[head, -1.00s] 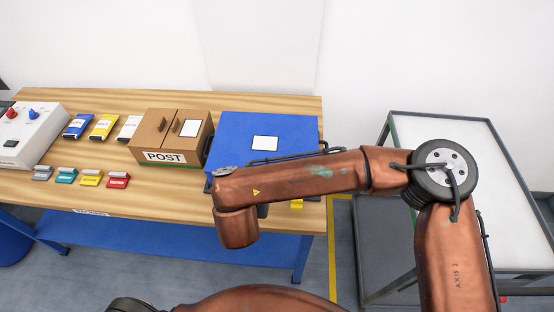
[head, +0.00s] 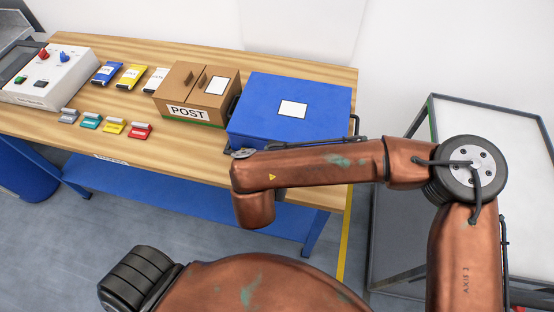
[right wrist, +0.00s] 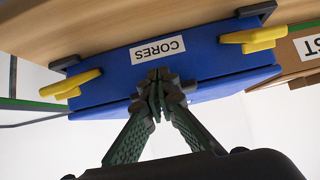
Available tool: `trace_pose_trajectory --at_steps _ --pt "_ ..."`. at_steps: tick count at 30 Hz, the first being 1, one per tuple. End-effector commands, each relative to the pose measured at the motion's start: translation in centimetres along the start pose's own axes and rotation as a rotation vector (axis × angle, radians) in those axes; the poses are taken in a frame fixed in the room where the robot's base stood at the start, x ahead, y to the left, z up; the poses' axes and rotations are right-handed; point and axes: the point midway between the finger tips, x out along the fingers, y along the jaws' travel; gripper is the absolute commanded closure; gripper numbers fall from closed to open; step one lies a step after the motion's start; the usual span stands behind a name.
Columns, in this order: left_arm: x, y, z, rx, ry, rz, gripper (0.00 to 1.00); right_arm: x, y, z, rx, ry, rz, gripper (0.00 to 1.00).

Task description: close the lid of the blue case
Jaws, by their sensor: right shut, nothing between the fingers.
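The blue case (head: 262,112) stands at the right end of the wooden bench, with a white label on its lid. The lid looks down on the body. In the right wrist view, which is upside down, the case front (right wrist: 115,72) shows a "CORES" label, a thin seam and two yellow latches (right wrist: 252,38) (right wrist: 72,85). My right gripper (right wrist: 158,88) is shut and empty in front of the case, near the seam by the label. I cannot tell whether it touches. In the head view my arm hides that gripper and the case's front. My left gripper is not in view.
A brown POST box (head: 198,93) stands close beside the case on its left. Several coloured packets and small clips lie further left, near a control box (head: 52,78). A white-topped table (head: 500,150) stands to the right, across a gap.

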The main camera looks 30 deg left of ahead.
Motion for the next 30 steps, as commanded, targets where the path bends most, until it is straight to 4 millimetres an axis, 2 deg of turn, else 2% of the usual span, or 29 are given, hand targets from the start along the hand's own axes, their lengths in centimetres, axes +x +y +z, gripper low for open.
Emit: trace_pose_trajectory --at_steps 5,8,12,19,24,30 --pt "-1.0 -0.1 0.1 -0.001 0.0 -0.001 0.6 -1.2 0.1 -1.7 0.002 0.004 0.003 1.0" --pt "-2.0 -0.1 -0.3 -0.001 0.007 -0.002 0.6 -2.6 0.2 -3.5 0.004 0.005 0.005 1.0" --pt "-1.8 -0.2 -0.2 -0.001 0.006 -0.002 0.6 -4.0 0.0 -0.2 -0.005 -0.004 0.001 1.0" --pt "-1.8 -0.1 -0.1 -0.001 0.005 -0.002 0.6 -6.3 0.0 3.6 -0.003 -0.003 0.001 1.0" --pt "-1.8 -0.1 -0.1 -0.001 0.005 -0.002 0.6 -7.2 0.1 5.2 0.0 -0.003 0.003 1.0" --pt "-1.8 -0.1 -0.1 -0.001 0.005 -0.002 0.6 -7.5 0.1 5.6 0.002 -0.002 0.004 1.0"
